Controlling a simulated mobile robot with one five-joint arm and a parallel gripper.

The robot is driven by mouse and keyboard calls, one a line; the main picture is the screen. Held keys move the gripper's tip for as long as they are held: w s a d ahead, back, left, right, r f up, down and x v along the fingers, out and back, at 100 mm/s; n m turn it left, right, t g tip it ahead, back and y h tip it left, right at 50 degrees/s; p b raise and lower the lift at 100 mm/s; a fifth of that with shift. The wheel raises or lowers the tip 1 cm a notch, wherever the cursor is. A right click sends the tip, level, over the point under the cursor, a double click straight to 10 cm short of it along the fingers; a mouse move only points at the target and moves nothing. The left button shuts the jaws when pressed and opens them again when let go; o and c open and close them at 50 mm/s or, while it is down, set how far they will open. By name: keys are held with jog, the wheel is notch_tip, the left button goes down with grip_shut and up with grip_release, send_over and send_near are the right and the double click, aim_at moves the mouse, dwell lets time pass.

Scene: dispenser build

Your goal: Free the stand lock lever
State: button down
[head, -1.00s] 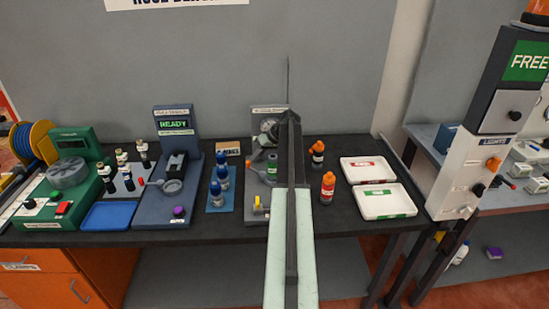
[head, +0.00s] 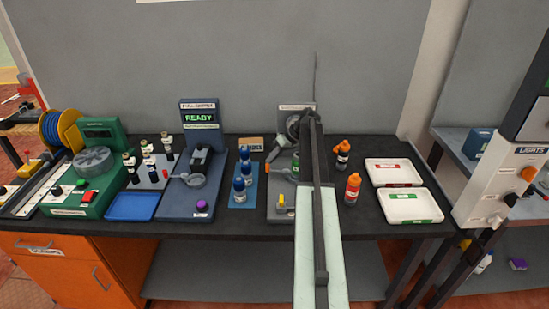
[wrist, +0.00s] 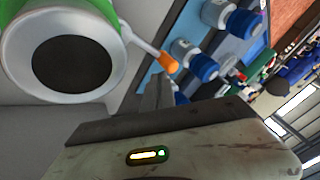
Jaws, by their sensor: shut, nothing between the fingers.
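The grey stand (head: 278,212) with a dial at its upright is at the middle of the bench in the head view, partly hidden by my arm. A lever with an orange tip (wrist: 168,63) on a pale shaft shows in the wrist view, beside a green cylinder (wrist: 118,28) with a pale rim and dark round face. Its orange end (head: 269,168) also shows small at the stand's left in the head view. My gripper (wrist: 157,92) is shut and empty, its dark tips appearing just below the orange tip in the wrist view. I cannot tell whether they touch.
Blue-capped bottles (head: 240,188) stand on a blue mat left of the stand. Orange-capped bottles (head: 352,188) stand at its right, with two white trays (head: 414,222) beyond. A blue-grey READY machine (head: 200,122) and a blue tray (head: 132,206) are farther left.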

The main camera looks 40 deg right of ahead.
jog(key=shift+s+a, duration=0.1)
jog(key=shift+a, duration=0.4)
dwell(0.4)
jog(key=p+v, duration=0.6)
jog(key=v, duration=0.2)
dwell(0.3)
